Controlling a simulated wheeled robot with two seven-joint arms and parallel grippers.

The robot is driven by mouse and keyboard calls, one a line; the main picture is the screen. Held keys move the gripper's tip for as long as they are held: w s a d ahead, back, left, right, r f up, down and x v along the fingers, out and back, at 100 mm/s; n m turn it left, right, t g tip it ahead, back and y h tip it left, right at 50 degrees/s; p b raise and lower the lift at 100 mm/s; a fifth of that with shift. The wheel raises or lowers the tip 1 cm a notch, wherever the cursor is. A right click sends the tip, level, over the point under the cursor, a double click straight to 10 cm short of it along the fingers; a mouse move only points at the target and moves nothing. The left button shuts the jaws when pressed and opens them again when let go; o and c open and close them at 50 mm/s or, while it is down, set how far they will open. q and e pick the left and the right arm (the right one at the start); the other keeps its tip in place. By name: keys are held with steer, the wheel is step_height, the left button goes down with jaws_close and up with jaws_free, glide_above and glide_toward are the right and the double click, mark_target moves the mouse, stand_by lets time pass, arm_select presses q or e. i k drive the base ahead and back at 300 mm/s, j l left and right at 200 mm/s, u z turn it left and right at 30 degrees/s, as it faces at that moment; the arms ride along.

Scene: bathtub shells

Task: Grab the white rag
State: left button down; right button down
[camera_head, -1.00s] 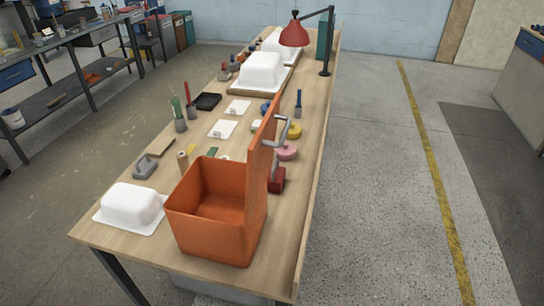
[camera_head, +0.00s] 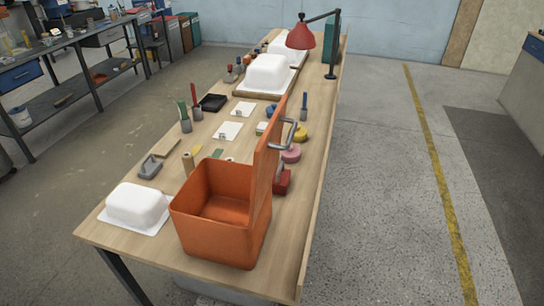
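No thing in view is clearly a white rag. Two flat white squares lie on the wooden workbench (camera_head: 140,243), a nearer one (camera_head: 228,131) and a farther one (camera_head: 243,109). Each has a small grey item at its edge, and I cannot tell whether either is cloth. Neither of my grippers is in view.
An open orange box (camera_head: 213,235) with its lid upright stands at the near end. White tub shells (camera_head: 137,203) sit at the near left and farther back (camera_head: 268,72). A red lamp (camera_head: 301,37) stands at the far end. Open floor (camera_head: 370,180) lies right of the bench.

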mark_target(261, 127)
steer(key=l, duration=0.55)
steer(key=k+l+u, duration=0.1)
steer(key=l, duration=0.4)
steer(key=i+l, duration=0.1)
steer(key=l, duration=0.25)
steer(key=i+l+u, duration=0.15)
steer(key=l, duration=0.6)
steer(key=i+l+u, duration=0.15)
steer(key=i+l, duration=0.35)
steer(key=i+l+u, duration=0.2)
steer(key=i+l, duration=0.25)
steer(key=l, duration=0.15)
steer(key=i+l+u, duration=0.1)
steer(key=i, duration=0.3)
steer(key=i+l, duration=0.3)
steer(key=i+l+u, duration=0.15)
steer(key=i, duration=0.35)
steer(key=l, duration=0.1)
